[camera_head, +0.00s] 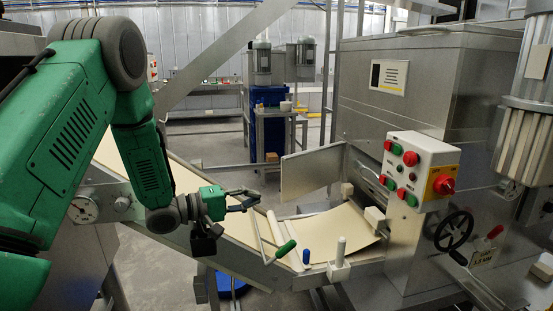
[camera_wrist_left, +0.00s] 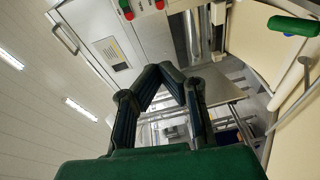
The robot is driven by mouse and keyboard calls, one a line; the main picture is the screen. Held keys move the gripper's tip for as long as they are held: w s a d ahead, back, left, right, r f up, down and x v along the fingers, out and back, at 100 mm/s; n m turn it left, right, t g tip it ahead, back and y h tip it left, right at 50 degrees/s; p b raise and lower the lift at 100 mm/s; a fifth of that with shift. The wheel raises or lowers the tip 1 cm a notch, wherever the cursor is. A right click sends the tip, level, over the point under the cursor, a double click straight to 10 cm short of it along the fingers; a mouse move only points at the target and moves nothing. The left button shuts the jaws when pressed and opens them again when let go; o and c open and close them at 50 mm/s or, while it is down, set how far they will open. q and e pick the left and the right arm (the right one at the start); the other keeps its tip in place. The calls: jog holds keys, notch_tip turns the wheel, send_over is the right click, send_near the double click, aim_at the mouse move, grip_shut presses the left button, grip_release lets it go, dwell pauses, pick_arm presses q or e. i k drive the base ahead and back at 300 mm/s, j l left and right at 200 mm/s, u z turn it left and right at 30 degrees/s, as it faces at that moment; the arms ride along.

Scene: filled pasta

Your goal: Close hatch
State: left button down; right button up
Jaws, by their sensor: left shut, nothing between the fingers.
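The hatch (camera_head: 311,172) looks like a flat grey metal panel. It stands out at an angle from the side of the large steel machine (camera_head: 440,75), above the sheet-covered conveyor, and appears open. My left gripper (camera_head: 254,199) is over the conveyor, to the left of the hatch and a little lower in the picture, apart from it. Its fingers meet at the tips (camera_wrist_left: 172,68) in the left wrist view, with nothing held. A grey plate behind the fingers (camera_wrist_left: 222,87) there looks like the hatch. My right gripper is not in view.
A control box (camera_head: 418,170) with buttons and a black handwheel (camera_head: 454,231) are on the machine at right.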

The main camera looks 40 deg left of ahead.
aim_at(304, 172)
jog(key=i+j, duration=0.35)
jog(key=j, duration=0.15)
jog(key=i+j, duration=0.7)
jog(key=j, duration=0.25)
